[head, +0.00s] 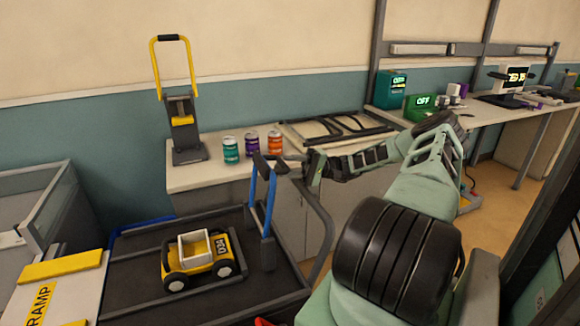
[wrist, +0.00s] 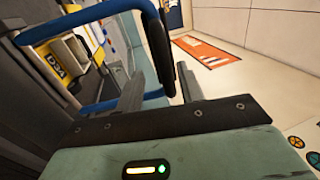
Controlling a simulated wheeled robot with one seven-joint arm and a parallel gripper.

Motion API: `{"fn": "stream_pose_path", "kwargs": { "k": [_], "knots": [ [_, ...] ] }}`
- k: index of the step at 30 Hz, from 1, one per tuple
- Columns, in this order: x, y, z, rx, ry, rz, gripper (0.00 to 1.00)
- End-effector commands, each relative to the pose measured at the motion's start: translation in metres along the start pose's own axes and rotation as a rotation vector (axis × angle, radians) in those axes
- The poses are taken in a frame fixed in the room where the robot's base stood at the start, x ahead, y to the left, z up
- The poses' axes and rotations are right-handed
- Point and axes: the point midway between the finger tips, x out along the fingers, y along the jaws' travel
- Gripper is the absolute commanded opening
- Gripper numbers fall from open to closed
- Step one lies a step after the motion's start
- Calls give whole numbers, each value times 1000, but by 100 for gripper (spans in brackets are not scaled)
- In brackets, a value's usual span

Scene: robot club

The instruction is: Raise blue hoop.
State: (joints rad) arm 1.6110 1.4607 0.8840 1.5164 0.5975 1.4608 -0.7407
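The blue hoop (head: 270,203) stands upright at the right side of the dark tray, with a black grip (head: 264,166) across its top. My gripper (head: 287,162) is at the height of the grip, at its right side. In the wrist view, the blue hoop (wrist: 75,23) runs across the upper left, and its black grip (wrist: 158,50) lies just ahead of my gripper (wrist: 160,92), in line with the gap between the fingers. The fingers are apart and look empty. Whether they touch the grip I cannot tell.
A yellow toy truck (head: 201,258) sits on the dark tray (head: 130,277), left of the hoop. Teal, purple and orange cans stand on the counter (head: 190,176) behind, beside a raised yellow hoop (head: 155,72). A yellow-marked ramp (head: 50,300) is at lower left.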

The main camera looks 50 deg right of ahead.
Motion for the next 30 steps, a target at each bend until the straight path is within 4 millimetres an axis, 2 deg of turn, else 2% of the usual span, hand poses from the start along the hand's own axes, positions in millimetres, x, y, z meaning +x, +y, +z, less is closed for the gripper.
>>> {"fn": "stream_pose_path", "kwargs": {
  "k": [5, 8, 11, 24, 30],
  "knots": [
    [-2, -1, 0, -1, 0, -2, 38],
    [-10, 0, -1, -2, 1, -2, 38],
    [-26, 0, -1, -2, 2, -2, 38],
    [-128, 3, -1, -2, 3, 0, 38],
    [-160, 2, -1, -2, 2, 0, 38]
  ]
}}
